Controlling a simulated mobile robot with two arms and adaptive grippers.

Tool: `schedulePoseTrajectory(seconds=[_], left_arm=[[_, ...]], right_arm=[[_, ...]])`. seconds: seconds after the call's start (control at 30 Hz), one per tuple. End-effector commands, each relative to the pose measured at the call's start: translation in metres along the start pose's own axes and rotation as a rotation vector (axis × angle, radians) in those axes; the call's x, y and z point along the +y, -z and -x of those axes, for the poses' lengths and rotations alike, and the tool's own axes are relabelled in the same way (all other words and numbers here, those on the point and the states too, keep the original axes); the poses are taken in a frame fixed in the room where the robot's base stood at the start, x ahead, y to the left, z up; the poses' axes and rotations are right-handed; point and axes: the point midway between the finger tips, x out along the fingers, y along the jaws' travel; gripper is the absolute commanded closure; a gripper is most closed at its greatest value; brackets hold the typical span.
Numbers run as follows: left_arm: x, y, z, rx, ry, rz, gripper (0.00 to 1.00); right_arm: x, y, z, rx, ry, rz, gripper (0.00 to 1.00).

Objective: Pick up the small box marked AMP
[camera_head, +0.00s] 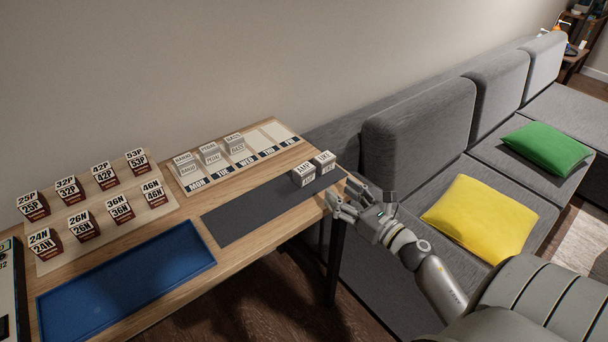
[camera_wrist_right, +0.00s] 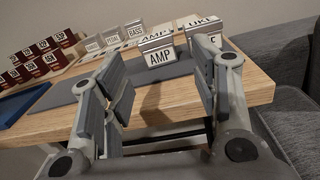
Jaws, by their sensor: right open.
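The small box marked AMP (camera_head: 303,174) is a white-labelled grey box on the right end of the dark mat (camera_head: 255,212). In the right wrist view, the AMP box (camera_wrist_right: 158,52) stands upright between and beyond my fingers. A similar box marked UKE (camera_wrist_right: 203,38) stands close to its right; in the head view this UKE box (camera_head: 325,161) is just behind it. My right gripper (camera_head: 348,196) is open and empty at the table's right edge, short of the box. In the right wrist view its fingers (camera_wrist_right: 165,100) are spread wide. My left gripper is not in view.
A day-marked board (camera_head: 284,138) with several small boxes lies at the back. A tiered board (camera_head: 111,202) of red-and-white boxes and a blue tray (camera_head: 125,280) are at the left. A grey sofa (camera_head: 415,130) stands right of the wooden table (camera_head: 190,212).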

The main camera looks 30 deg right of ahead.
Motion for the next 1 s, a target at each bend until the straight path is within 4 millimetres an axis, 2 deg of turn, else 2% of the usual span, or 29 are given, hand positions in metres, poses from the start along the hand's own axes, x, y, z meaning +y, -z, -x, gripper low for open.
schedulePoseTrajectory(seconds=[0.17,0.4,0.73,1.0], left_arm=[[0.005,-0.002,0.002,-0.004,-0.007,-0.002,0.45],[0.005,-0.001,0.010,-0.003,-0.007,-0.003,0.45],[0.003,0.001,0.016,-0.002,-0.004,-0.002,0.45],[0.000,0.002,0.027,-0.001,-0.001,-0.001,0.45]], right_arm=[[0.001,0.005,-0.005,0.019,-0.048,0.097,0.45],[0.003,0.004,-0.039,0.019,-0.050,0.099,0.45],[0.005,0.004,-0.062,0.019,-0.049,0.095,0.45],[0.008,0.005,-0.097,0.020,-0.048,0.094,0.45]])
